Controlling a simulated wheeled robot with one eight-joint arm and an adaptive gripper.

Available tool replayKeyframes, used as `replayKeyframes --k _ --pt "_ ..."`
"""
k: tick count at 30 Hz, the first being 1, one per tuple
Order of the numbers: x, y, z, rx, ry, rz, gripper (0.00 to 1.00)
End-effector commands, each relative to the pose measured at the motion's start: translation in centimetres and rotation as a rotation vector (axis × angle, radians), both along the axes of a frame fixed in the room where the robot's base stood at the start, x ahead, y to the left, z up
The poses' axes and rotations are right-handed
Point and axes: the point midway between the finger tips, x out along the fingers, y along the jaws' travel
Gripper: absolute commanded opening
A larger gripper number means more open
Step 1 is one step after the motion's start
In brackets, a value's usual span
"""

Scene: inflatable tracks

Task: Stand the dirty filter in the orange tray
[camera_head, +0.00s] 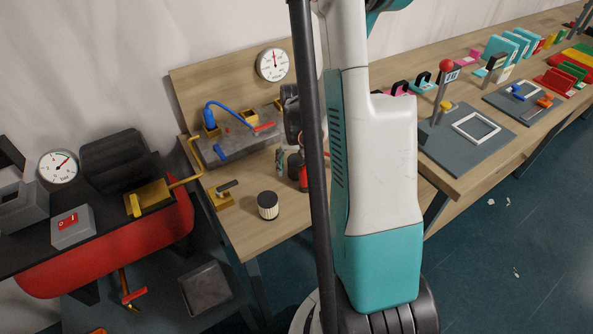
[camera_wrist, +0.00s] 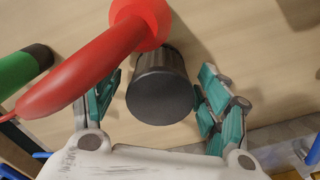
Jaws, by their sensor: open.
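A dark ribbed cylinder (camera_wrist: 160,88), which looks like the dirty filter, stands on the wooden bench in the wrist view. My gripper (camera_wrist: 162,100) is open, with a teal finger on either side of the cylinder. The right finger is close to its side; I cannot tell whether it touches. A red tapered object (camera_wrist: 95,65) covers part of the far side. In the head view my arm hides most of this spot. I cannot make out an orange tray for certain in either view.
A pale pleated filter with a black top (camera_head: 268,207) stands on the bench (camera_head: 265,237). A green object with a dark end (camera_wrist: 25,70) lies left in the wrist view. A grey block with a blue hose (camera_head: 240,142) is behind. A grey tray (camera_head: 206,290) sits low.

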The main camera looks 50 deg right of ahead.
Motion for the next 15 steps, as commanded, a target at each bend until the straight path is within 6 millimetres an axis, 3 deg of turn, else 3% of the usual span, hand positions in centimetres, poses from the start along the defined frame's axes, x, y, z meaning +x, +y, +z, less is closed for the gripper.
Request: replayKeyframes --k 8,15 --pt "0.01 -0.01 -0.70 0.000 0.000 0.000 0.69" --pt "0.01 0.00 -0.69 0.000 0.000 0.000 0.20"
